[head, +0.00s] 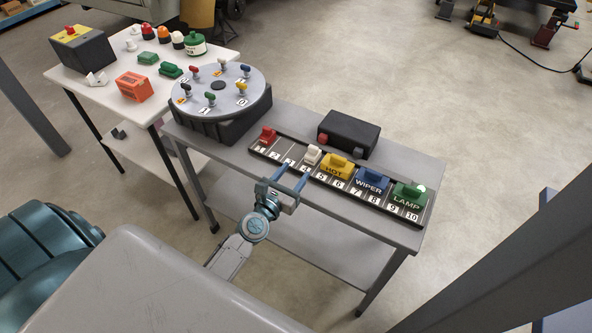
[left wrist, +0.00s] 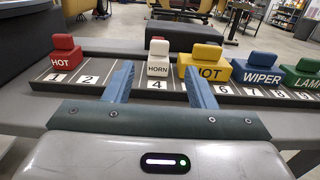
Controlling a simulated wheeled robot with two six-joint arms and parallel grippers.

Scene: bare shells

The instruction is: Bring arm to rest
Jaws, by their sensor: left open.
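My left gripper (head: 293,173) is open and empty at the near edge of a black numbered rail (head: 284,160) on a grey table. Its two blue fingers point toward the rail. In the left wrist view my left gripper (left wrist: 156,72) has its fingers spread, with a white block marked HORN (left wrist: 158,58) standing beyond and between them at slot 4. I see no contact with the block. The same white block (head: 312,155) stands upright on the rail in the head view. My right gripper is not in view.
The rail also holds a red block (head: 268,135), a yellow block (head: 338,167), a blue block (head: 371,181) and a green block (head: 408,195). A black box (head: 348,134) stands behind it. A round turntable (head: 218,92) is at left. Open floor lies in front of the table.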

